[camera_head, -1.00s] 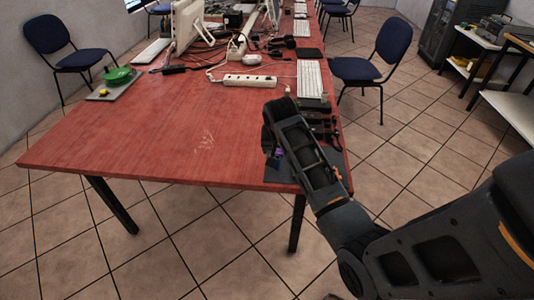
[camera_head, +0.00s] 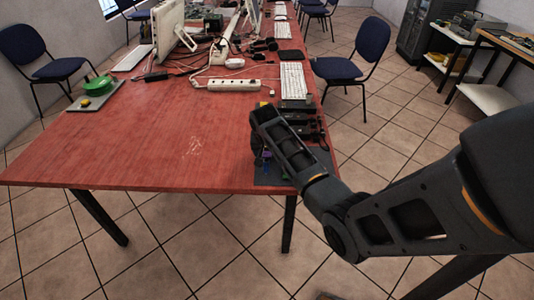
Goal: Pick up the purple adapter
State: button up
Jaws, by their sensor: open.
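A small purple thing, which looks like the purple adapter (camera_head: 267,155), shows at the near right corner of the red table, over a dark mat (camera_head: 269,178). My arm covers much of it, so its shape and exact rest are unclear. My gripper (camera_head: 262,148) hangs downward from the end of my arm, right at the purple thing. It is open. Its fingertips are small and partly hidden, and I cannot tell whether they touch the purple thing.
The red table (camera_head: 150,140) is bare on its left and middle. A white power strip (camera_head: 235,85), a keyboard (camera_head: 292,80) and tangled cables lie farther back. Dark boxes (camera_head: 305,120) stand along the right edge. A grey tray (camera_head: 95,97) holds green and yellow things.

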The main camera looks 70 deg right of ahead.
jog(key=shift+c, duration=0.4)
grip_shut()
